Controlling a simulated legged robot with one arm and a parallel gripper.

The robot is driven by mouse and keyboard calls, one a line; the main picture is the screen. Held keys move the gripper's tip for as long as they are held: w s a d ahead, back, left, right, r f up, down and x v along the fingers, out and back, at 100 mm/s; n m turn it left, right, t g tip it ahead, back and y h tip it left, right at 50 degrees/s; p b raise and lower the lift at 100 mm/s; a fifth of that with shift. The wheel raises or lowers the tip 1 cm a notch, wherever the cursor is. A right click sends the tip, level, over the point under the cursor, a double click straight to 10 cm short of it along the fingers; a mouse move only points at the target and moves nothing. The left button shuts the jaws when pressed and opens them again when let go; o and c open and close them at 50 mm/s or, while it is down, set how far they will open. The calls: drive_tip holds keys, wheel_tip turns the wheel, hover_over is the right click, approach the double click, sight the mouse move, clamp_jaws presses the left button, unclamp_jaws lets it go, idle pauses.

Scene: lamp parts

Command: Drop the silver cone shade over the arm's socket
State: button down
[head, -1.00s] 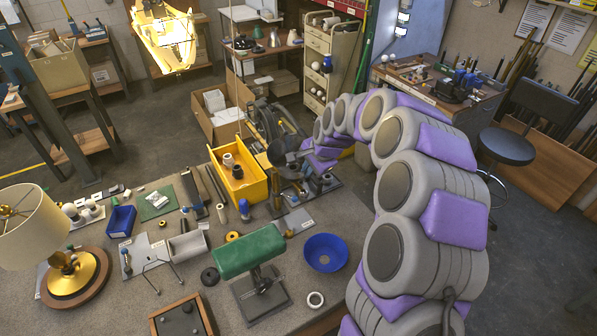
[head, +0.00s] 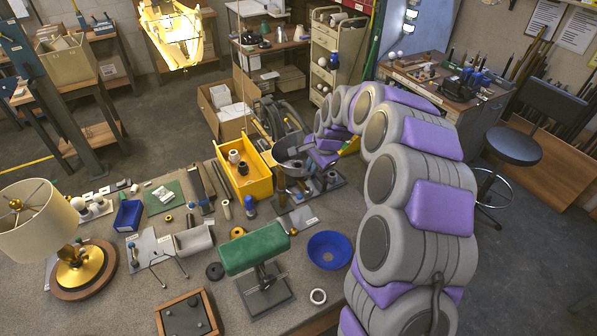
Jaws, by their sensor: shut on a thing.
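My gripper (head: 314,156) is at the far end of my long curved grey-and-purple arm, above the back right of the workbench. It is shut on the silver cone shade (head: 290,147), a grey shape just left of the fingers. The shade is over a small stand with dark upright parts on a dark base plate (head: 325,190). The arm's socket is hidden or too small to make out, so I cannot tell whether the shade touches it. The fingertips are small and partly hidden by the arm.
A yellow bin (head: 259,179) stands close left of the stand. A blue bowl (head: 330,250) and a green-shaded lamp (head: 254,250) are in front. A cream-shaded lamp (head: 35,220) is at far left. Wheeled drawers (head: 328,60) stand behind the bench.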

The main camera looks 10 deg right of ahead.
drive_tip(key=shift+s+a+f, duration=0.1)
drive_tip(key=shift+s+a, duration=0.05)
drive_tip(key=shift+s, duration=0.1)
idle(0.5)
drive_tip(key=shift+s+f+t+b, duration=0.15)
drive_tip(key=shift+t+b, duration=0.25)
drive_tip(key=shift+b, duration=0.25)
idle(0.8)
drive_tip(key=shift+f, duration=1.4)
idle(2.1)
drive_tip(key=c, duration=1.2)
unclamp_jaws()
drive_tip(key=v, duration=1.7)
drive_tip(key=shift+d+b, duration=0.3)
drive_tip(key=shift+d, duration=0.1)
